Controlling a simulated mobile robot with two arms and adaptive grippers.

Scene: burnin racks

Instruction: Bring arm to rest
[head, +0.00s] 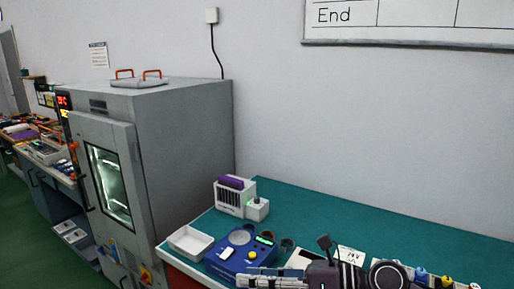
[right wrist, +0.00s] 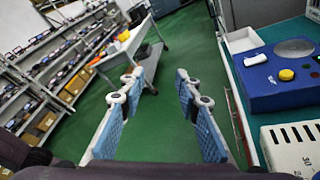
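My right gripper (head: 262,280) shows at the bottom of the head view, above the front of the green-topped bench (head: 310,217), with its fingers pointing left. In the right wrist view its two fingers (right wrist: 158,88) with blue pads stand apart, with only green floor between them, so it is open and empty. The dark wrist and part of my right arm (head: 345,275) cover the bench's front edge in the head view. My left gripper is in neither view.
On the bench are a blue device (head: 240,251), a white tray (head: 190,242) and a white slotted box (head: 232,197). A grey oven cabinet (head: 185,150) stands left. Shelving (right wrist: 55,60) and a table (right wrist: 150,50) lie beyond open floor.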

